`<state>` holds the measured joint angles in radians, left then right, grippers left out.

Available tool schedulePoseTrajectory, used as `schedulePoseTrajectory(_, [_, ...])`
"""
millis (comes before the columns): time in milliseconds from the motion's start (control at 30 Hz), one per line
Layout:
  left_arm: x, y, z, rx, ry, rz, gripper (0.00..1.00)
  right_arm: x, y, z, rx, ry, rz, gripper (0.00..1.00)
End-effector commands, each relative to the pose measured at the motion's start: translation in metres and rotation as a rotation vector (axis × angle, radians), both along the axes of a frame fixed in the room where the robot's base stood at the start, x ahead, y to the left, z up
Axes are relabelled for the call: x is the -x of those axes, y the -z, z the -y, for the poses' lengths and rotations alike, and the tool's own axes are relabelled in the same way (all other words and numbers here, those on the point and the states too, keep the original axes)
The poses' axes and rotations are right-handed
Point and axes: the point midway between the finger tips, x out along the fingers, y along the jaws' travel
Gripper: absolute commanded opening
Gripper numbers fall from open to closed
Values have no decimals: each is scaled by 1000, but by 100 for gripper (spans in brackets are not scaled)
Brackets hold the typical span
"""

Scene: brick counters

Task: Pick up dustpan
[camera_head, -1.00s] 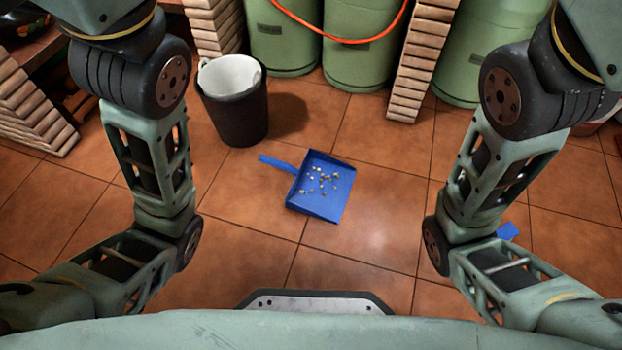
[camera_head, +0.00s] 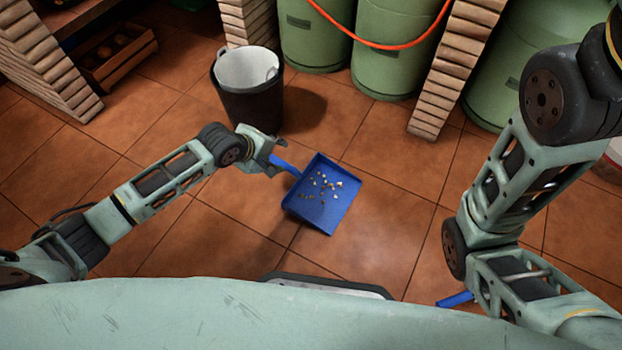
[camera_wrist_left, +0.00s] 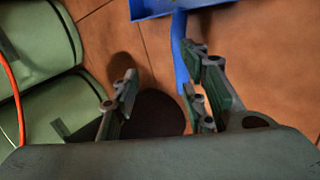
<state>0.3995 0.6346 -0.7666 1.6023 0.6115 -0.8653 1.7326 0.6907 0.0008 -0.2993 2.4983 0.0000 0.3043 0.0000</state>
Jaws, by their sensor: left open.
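The blue dustpan (camera_head: 322,205) lies on the tiled floor near the middle of the head view, with small pale bits in its pan. Its handle points up and left to my left gripper (camera_head: 272,162). In the left wrist view my left gripper (camera_wrist_left: 163,66) is open. The dustpan's handle (camera_wrist_left: 180,50) runs beside the right-hand finger, on the inner side of the gap, and the finger hides part of it. A corner of the pan (camera_wrist_left: 160,9) shows at the top edge. Whether a finger touches the handle I cannot tell. My right gripper is out of view.
A black bin (camera_head: 250,100) with a pale liner stands just behind my left gripper. Green cylinders (camera_head: 385,55) and brick pillars (camera_head: 450,65) line the back. Another blue piece (camera_head: 455,299) shows by my right arm. Floor right of the dustpan is clear.

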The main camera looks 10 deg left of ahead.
Motion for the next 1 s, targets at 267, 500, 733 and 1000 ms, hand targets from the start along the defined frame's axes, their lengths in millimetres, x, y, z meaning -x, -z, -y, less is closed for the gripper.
schedulePoseTrajectory(267, [3, 33, -10, -6, -47, -59, 40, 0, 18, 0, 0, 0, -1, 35])
schedulePoseTrajectory(500, [-5, 46, -7, -7, -44, -57, 40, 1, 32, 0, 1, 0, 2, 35])
schedulePoseTrajectory(733, [-12, 71, -5, -8, -44, -55, 40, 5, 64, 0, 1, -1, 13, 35])
schedulePoseTrajectory(1000, [-23, 85, 1, -7, -43, -55, 40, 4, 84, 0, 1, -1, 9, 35])
